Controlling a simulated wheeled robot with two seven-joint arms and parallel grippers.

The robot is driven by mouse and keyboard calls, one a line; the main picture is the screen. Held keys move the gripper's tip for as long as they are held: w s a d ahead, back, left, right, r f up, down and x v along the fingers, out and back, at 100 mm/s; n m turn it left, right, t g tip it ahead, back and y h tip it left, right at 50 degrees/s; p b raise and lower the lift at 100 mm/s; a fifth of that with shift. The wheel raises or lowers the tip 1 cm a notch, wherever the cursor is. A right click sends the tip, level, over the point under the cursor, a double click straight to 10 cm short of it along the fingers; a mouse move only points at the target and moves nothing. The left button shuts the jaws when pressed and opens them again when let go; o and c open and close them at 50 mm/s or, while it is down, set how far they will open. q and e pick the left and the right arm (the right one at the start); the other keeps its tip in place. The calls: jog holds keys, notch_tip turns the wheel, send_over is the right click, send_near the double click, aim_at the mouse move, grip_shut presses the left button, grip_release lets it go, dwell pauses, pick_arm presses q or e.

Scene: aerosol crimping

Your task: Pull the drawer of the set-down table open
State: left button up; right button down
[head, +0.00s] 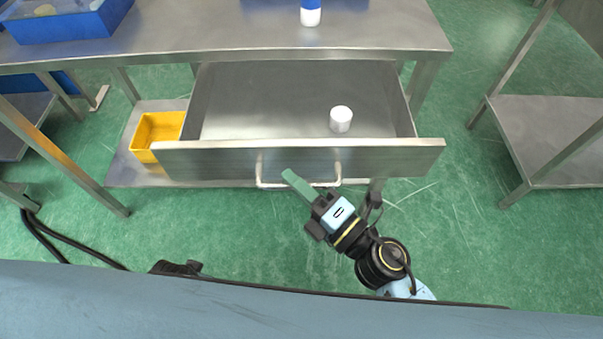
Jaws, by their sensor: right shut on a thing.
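The steel set-down table (400,35) stands across the top of the head view. Its drawer (270,100) is pulled out towards me, with its inside showing. A white round cap-like piece (341,119) sits inside, right of the middle. The drawer front (400,158) carries a bar handle (262,170). My right gripper (291,178) reaches up from the lower right, and its green finger is at the handle. It is shut on the handle, whose middle is partly hidden behind the finger. My left gripper does not show.
A yellow bin (153,130) is on the lower shelf, left of the drawer. Another steel table (550,120) stands at the right. Green floor is clear between them.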

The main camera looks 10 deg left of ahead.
jog(key=c, duration=1.5)
grip_release()
jog(key=shift+o, duration=0.2)
